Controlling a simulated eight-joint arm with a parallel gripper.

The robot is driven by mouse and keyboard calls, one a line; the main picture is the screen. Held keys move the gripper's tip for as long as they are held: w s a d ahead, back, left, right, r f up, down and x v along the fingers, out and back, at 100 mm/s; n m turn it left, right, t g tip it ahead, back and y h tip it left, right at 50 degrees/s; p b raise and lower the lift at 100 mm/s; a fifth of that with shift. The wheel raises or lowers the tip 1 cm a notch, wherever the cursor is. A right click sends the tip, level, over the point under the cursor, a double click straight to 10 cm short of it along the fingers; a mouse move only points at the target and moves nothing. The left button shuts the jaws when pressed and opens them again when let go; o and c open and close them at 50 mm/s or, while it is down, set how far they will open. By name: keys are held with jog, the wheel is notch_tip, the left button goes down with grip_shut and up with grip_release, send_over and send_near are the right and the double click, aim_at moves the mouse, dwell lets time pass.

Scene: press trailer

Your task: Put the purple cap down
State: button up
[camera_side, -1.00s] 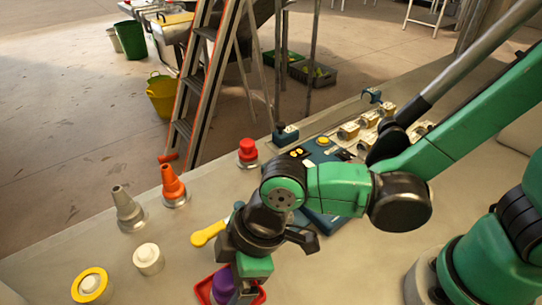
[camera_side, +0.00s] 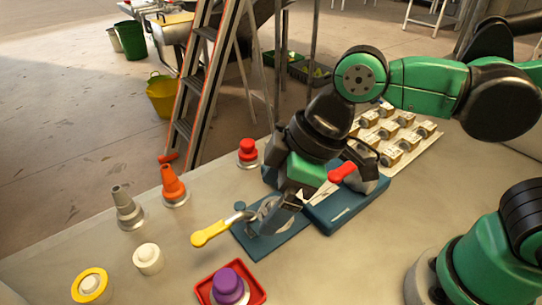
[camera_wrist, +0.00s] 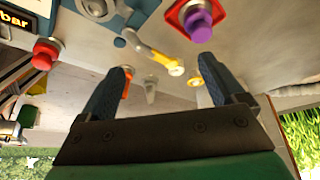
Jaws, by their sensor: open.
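The purple cap (camera_side: 229,285) sits upright in a red square tray (camera_side: 205,294) at the front of the bench in the side view. It also shows in the wrist view (camera_wrist: 199,27), near the top edge. My gripper (camera_side: 282,212) is up and to the right of the cap in the side view, apart from it and above the blue press fixture (camera_side: 340,207). In the wrist view the two fingers (camera_wrist: 167,82) are spread apart with nothing between them.
A yellow-handled lever (camera_side: 210,233) lies between my gripper and the tray. Red (camera_side: 248,150), orange (camera_side: 173,186), grey (camera_side: 127,207), white (camera_side: 148,258) and yellow (camera_side: 91,284) parts stand on the left of the bench. A parts tray (camera_side: 412,152) is at the back right.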

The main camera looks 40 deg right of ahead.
jog(key=w+d+m+t+h, duration=0.3)
jog(key=d+m, duration=0.7)
jog(key=d, duration=0.6)
jog(key=shift+t+h, duration=0.4)
jog(key=shift+t, duration=0.1)
jog(key=shift+w+r, duration=0.1)
